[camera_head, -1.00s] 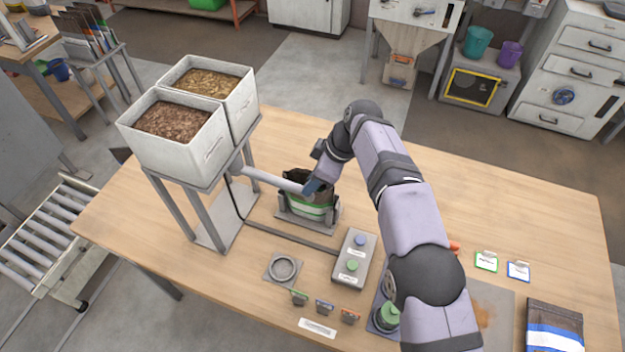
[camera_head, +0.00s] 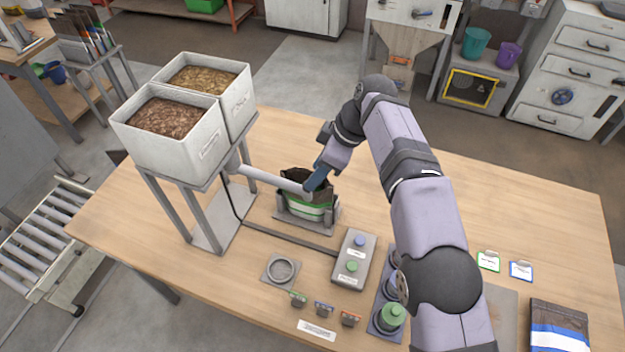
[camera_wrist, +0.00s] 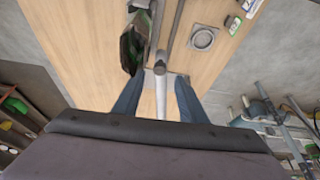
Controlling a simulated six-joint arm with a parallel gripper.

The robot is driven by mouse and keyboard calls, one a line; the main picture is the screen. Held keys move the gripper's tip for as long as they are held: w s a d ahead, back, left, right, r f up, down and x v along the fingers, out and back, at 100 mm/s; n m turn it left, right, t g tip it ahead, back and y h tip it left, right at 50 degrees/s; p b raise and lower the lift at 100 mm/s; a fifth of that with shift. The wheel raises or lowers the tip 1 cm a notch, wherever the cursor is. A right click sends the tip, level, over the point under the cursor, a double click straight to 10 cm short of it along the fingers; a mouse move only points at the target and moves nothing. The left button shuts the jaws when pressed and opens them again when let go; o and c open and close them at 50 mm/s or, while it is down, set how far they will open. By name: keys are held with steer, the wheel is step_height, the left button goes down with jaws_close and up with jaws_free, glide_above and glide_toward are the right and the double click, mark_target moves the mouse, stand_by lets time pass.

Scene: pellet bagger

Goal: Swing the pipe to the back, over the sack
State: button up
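The grey pipe (camera_head: 268,179) runs from under the hoppers to the right, and its free end overlaps the sack's mouth in the head view. The dark sack (camera_head: 303,211), with green and white bands, stands open in a grey holder. In the wrist view the sack (camera_wrist: 130,52) lies left of the pipe (camera_wrist: 160,70), so the pipe seems beside its mouth. My gripper (camera_head: 313,184) is at the pipe's free end. In the wrist view its blue fingers (camera_wrist: 160,88) stand apart on either side of the pipe, with visible gaps.
Two pellet hoppers (camera_head: 205,143) stand on a metal frame at the left. In front of the sack are a button box (camera_head: 354,258), a ring on a plate (camera_head: 281,269) and several small clips. A folded sack (camera_head: 558,330) lies at the front right. The table's back right is clear.

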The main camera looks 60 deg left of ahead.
steer(key=shift+v, duration=1.4)
steer(key=shift+c, duration=0.3)
